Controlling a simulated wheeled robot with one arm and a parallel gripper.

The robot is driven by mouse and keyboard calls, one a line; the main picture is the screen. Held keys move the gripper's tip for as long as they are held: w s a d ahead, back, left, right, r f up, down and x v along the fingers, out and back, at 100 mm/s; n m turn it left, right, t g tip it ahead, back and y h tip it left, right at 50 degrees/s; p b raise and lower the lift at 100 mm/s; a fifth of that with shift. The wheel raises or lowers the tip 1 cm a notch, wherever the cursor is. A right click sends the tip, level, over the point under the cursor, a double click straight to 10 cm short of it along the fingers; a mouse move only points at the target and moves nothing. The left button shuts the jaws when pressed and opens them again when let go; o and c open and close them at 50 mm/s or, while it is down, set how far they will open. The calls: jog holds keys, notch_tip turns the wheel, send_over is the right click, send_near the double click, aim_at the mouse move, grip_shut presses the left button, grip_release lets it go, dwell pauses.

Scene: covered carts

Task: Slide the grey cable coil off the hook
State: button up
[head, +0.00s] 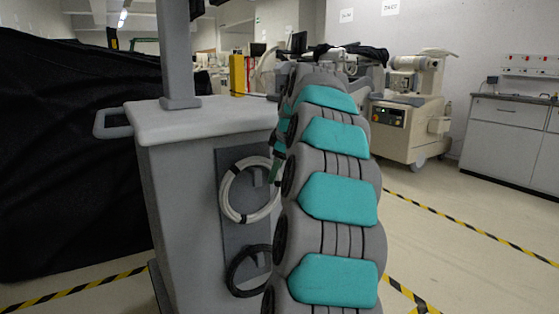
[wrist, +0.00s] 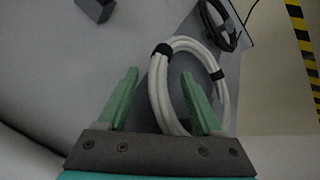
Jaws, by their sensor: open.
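The grey cable coil (head: 224,193), pale with dark ties, hangs on the dark panel of the grey cart in the head view. A small grey hook (head: 257,177) shows inside its loop. In the wrist view the coil (wrist: 155,95) passes between the open green fingers of my gripper (wrist: 160,73). The left finger is outside the loop, and the right finger overlaps its inside. I cannot tell whether either finger touches it. In the head view my arm hides the coil's right side and most of my gripper.
A black coil (head: 234,272) hangs below the grey one, and also shows in the wrist view (wrist: 222,30). The cart (head: 180,215) has a side handle (head: 112,124) and a post. A dark block (wrist: 97,8) sticks out in the wrist view. Open floor lies to the right.

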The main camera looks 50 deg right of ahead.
jog(key=shift+x, duration=1.25)
jog(key=shift+c, duration=0.4)
grip_shut()
dwell(0.5)
jog(key=shift+r, duration=0.2)
